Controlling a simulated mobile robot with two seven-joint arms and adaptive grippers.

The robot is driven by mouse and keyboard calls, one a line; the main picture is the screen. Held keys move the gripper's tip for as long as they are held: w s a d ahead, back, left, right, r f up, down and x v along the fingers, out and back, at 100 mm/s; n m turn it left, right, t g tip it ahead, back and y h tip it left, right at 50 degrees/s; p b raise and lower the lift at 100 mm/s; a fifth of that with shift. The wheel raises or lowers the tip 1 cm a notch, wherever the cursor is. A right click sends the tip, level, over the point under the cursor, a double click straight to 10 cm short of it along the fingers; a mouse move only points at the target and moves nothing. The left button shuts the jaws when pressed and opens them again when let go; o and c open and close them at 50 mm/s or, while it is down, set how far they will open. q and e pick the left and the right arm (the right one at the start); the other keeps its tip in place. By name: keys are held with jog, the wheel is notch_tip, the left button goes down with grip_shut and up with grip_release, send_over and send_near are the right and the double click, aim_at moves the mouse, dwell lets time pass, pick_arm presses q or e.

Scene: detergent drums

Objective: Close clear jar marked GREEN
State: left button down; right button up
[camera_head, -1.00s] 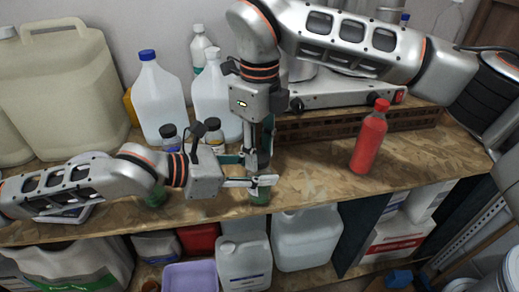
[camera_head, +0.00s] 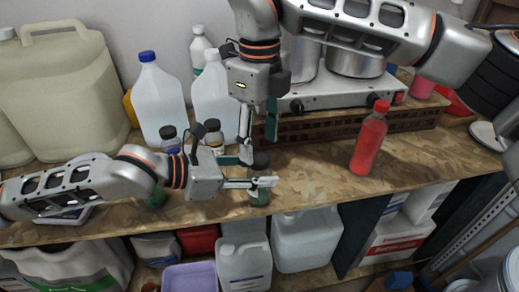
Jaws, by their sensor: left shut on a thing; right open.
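A small clear jar (camera_head: 259,197) with greenish contents stands near the front edge of the wooden shelf. A dark lid (camera_head: 261,161) sits on top of it; I cannot tell how tightly. My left gripper (camera_head: 262,183) comes in from the left and is shut around the jar's body, hiding part of it. My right gripper (camera_head: 258,143) points down just above the lid, its fingers spread apart on either side. No marking on the jar can be read.
A red bottle (camera_head: 369,141) stands to the right, with clear shelf between. Behind are a stove (camera_head: 330,97) with pots and a brown crate (camera_head: 345,125). White jugs (camera_head: 160,100), small dark-capped bottles (camera_head: 214,137) and a large beige canister (camera_head: 65,95) stand left.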

notch_tip(320, 180, up, 9)
jog(key=shift+f, duration=0.2)
dwell(0.6)
